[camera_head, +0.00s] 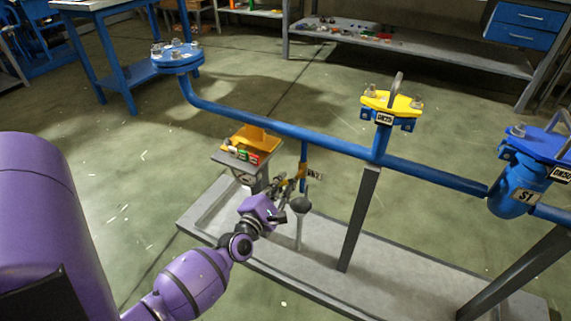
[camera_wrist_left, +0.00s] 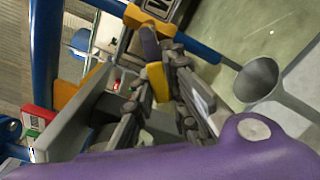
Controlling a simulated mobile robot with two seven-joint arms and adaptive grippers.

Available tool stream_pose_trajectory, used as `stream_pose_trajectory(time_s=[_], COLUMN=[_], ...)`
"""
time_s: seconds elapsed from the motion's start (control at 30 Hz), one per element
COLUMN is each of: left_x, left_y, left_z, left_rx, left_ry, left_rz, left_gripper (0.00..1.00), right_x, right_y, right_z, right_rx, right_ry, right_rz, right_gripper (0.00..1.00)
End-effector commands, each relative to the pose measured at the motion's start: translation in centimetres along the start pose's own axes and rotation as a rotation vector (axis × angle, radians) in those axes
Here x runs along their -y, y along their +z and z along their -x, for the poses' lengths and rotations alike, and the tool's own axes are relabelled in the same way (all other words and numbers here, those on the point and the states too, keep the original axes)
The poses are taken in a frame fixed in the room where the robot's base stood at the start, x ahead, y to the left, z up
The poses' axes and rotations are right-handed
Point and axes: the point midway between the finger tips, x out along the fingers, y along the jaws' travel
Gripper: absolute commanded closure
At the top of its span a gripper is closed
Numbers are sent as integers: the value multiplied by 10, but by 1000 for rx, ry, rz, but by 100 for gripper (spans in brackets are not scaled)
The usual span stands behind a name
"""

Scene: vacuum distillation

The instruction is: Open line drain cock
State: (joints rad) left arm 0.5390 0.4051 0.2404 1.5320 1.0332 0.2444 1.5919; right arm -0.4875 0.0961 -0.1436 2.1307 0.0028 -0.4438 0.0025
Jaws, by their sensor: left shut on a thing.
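The line drain cock (camera_head: 301,172) hangs low under the blue pipe, with yellow parts and a small label beside it. In the left wrist view its yellow lever (camera_wrist_left: 158,82) lies between my fingers. My left gripper (camera_head: 282,188), on the purple arm, is at the cock; in the left wrist view its grey fingers (camera_wrist_left: 158,98) are shut on the lever. The fingers partly hide the lever and the cock's body. My right gripper is in neither view.
A grey funnel (camera_head: 301,206) on a stem stands just right of my left gripper. The blue pipe (camera_head: 275,127) runs overhead, with a grey post (camera_head: 359,220) to the right.

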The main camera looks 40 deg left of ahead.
Motion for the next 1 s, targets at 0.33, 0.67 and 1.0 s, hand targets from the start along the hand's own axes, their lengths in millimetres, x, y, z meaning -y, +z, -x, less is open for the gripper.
stream_pose_trajectory(time_s=[0.33,0.67,1.0], left_x=[20,32,38], left_y=[2,9,15], left_z=[1,1,1], left_rx=[0,0,0], left_ry=[-2,-1,-2], left_rz=[332,613,788], left_gripper=[100,100,100], right_x=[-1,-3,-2], right_y=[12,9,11], right_z=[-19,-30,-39], right_rx=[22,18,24], right_ry=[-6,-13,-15], right_rz=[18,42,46], right_gripper=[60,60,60])
